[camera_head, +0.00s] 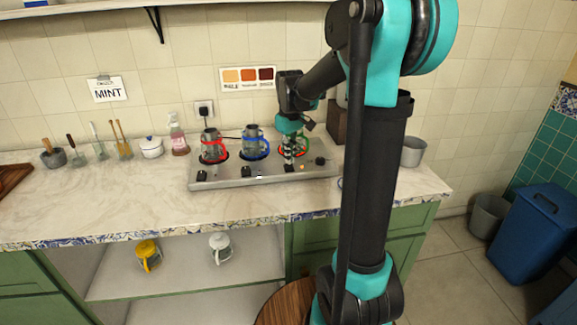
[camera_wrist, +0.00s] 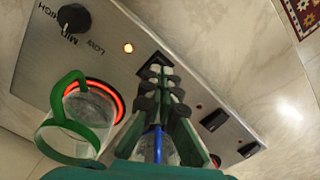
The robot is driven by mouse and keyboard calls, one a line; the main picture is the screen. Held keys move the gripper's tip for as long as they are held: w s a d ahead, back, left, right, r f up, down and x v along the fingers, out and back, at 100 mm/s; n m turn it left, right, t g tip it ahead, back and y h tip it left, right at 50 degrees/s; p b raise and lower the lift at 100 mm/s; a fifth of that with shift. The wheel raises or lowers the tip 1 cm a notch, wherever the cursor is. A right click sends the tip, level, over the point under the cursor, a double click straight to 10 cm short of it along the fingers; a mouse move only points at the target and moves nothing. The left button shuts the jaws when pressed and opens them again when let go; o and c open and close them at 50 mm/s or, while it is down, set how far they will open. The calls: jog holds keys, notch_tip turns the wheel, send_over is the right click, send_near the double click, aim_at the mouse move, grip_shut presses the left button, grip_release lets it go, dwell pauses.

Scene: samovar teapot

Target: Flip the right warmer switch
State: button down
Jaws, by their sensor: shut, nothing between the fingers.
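The metal warmer panel (camera_head: 262,181) stands on the counter with a row of black switches along its front. The right warmer switch (camera_wrist: 154,62) shows in the wrist view just past my fingertips, which partly cover it; I cannot tell contact or its exact tilt. My gripper (camera_wrist: 155,82) is shut and empty, pointing down at that switch; it also shows in the head view (camera_head: 289,160). An orange light (camera_wrist: 128,47) beside the switch is lit. The right burner ring (camera_wrist: 119,102) glows red under a glass pot with a green handle (camera_wrist: 64,118).
The middle switch (camera_wrist: 213,120) and left switch (camera_wrist: 248,150) lie further along. A blue-handled pot (camera_head: 254,143) and a red-handled pot (camera_head: 211,146) stand left of my gripper.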

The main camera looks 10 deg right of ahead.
aim_at(290, 167)
jog(key=shift+f, duration=1.1)
dwell(1.1)
jog(key=shift+r, duration=3.55)
